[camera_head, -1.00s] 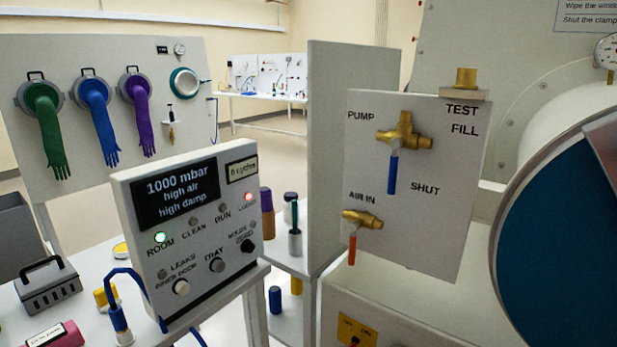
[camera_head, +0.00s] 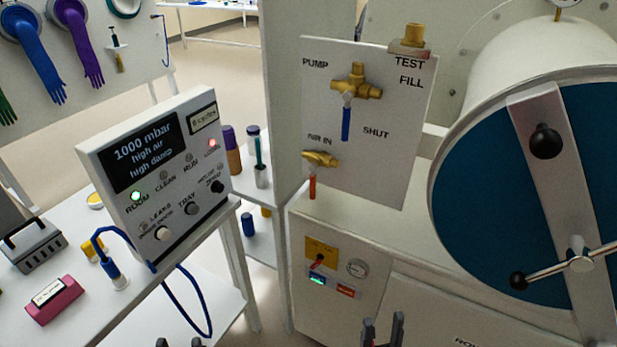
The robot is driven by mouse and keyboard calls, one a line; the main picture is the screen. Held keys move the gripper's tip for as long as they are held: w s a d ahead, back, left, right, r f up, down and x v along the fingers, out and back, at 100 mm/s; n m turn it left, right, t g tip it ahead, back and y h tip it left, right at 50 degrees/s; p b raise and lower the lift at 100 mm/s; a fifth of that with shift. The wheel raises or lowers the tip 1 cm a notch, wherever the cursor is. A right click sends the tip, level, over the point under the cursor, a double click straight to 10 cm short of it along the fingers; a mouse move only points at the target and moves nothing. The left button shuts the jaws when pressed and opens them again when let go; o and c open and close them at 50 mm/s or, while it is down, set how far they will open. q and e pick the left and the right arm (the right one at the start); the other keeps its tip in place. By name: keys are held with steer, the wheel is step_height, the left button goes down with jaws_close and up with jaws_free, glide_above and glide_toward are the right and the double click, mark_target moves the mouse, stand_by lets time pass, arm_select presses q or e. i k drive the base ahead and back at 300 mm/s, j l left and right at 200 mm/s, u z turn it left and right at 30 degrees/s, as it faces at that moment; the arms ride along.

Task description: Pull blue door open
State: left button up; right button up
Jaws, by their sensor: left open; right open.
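The blue door (camera_head: 480,205) is a large round disc at the right, closing the end of a white cylinder (camera_head: 520,60). A grey bar (camera_head: 560,200) crosses its face and carries a black knob (camera_head: 546,141). Lower on the bar, a metal lever (camera_head: 545,272) with a black end ball passes through a hub. The door looks shut; its right part is out of frame. My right gripper (camera_head: 383,328) is open and empty at the bottom edge, left of and below the door. My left gripper (camera_head: 179,343) is open at the bottom edge, with only its tips showing.
A valve panel (camera_head: 395,150) with brass valves stands left of the door. A control box (camera_head: 150,165) and a blue cable (camera_head: 205,315) are at the left. A white cabinet front (camera_head: 330,215) with small switches lies below the panel. A pink block (camera_head: 55,300) sits on the left table.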

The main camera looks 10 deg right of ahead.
mark_target(536, 170)
steer(key=z, duration=1.7)
